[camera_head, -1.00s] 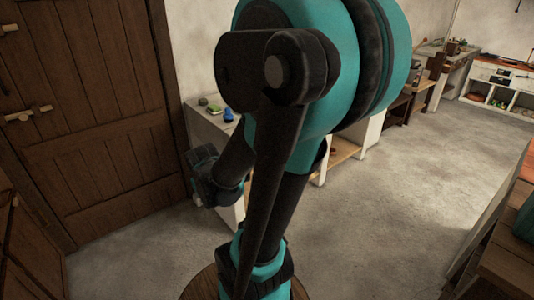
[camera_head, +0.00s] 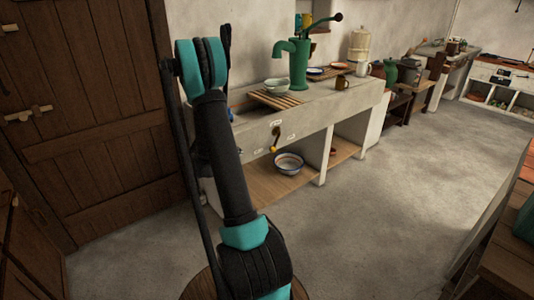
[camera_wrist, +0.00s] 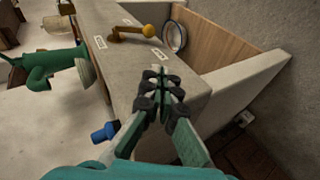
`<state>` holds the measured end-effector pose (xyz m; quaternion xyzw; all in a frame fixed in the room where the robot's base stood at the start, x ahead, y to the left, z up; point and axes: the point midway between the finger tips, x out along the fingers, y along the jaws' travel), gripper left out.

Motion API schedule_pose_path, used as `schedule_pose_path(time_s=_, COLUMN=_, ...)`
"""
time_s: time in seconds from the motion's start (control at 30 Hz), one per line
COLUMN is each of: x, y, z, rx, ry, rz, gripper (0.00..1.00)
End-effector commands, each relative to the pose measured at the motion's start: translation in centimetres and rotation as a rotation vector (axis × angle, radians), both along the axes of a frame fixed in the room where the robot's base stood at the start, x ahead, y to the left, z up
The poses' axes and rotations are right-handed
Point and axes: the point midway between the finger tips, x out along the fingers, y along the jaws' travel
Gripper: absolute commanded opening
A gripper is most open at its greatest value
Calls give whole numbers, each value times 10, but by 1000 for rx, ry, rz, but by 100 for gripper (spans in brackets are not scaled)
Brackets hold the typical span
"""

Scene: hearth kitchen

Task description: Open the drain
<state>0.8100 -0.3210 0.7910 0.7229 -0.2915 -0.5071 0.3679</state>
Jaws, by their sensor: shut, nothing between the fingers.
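The drain control appears to be a brass lever with a yellow knob on the front face of the stone sink counter (camera_head: 345,95). The lever (camera_head: 275,140) hangs down in the head view, with small white labels around it. In the wrist view the lever (camera_wrist: 130,32) and its labels lie ahead of my gripper, near the top. My gripper (camera_wrist: 162,82) is shut and empty, apart from the lever, and appears over the counter's near end. In the head view my gripper is mostly hidden behind my arm. The sink's drain opening is not visible.
A green hand pump (camera_head: 299,62), a pale bowl (camera_head: 278,86), a wooden rack (camera_head: 274,99) and a brown mug (camera_head: 342,83) stand on the counter. A blue object (camera_wrist: 103,132) is close left of my gripper. A basin (camera_head: 288,163) sits on the shelf below. Floor in front is clear.

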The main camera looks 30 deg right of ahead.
Motion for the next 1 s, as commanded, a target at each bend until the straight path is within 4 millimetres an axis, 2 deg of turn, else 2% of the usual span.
schedule_pose_path(time_s=0.03, x=10, y=-12, z=-11, rx=-41, ry=7, rz=-4, gripper=0)
schedule_pose_path(time_s=0.2, x=31, y=-45, z=-43, rx=-182, ry=31, rz=-13, gripper=0)
schedule_pose_path(time_s=0.5, x=45, y=-80, z=-87, rx=-362, ry=71, rz=-23, gripper=0)
schedule_pose_path(time_s=0.67, x=45, y=-85, z=-95, rx=-395, ry=79, rz=-24, gripper=0)
schedule_pose_path(time_s=1.0, x=46, y=-86, z=-96, rx=-399, ry=80, rz=-24, gripper=0)
